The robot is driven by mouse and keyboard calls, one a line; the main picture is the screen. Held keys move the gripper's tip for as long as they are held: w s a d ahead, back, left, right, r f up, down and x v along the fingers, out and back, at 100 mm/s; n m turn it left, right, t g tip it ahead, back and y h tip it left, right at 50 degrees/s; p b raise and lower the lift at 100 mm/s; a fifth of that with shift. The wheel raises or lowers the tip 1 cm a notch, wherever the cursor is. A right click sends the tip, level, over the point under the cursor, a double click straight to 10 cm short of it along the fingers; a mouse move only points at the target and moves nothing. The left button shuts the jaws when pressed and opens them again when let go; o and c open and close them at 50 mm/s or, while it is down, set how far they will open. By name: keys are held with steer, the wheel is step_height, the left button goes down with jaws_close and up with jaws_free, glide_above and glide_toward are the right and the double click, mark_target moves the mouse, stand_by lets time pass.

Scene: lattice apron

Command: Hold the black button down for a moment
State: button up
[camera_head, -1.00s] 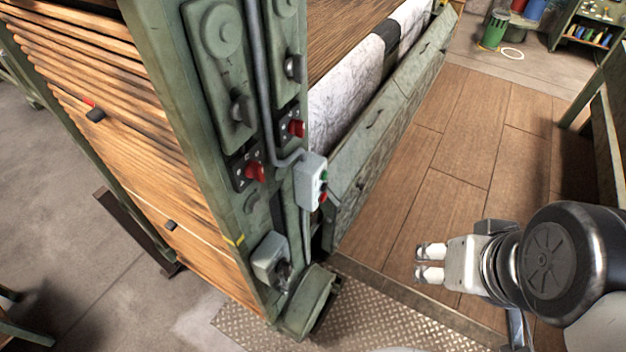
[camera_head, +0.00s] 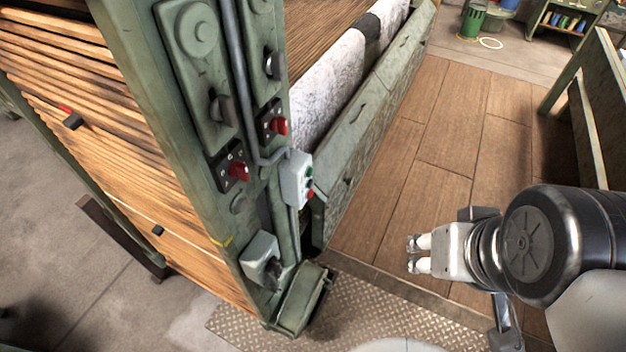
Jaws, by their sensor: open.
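A small pale grey control box (camera_head: 295,178) is mounted on the green machine post, left of the picture's middle. Its right face carries a green button (camera_head: 309,171) at the top and a red button (camera_head: 310,194) at the bottom. A small dark spot between them looks like the black button (camera_head: 310,183), too small to make out clearly. My gripper (camera_head: 411,254) is to the right of and lower in the picture than the box, well apart from it. It is open and empty, its two pale fingers pointing left.
A green ledge (camera_head: 300,300) sticks out below, above the metal tread plate (camera_head: 385,318).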

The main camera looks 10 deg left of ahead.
jaws_close()
stand_by(1.5)
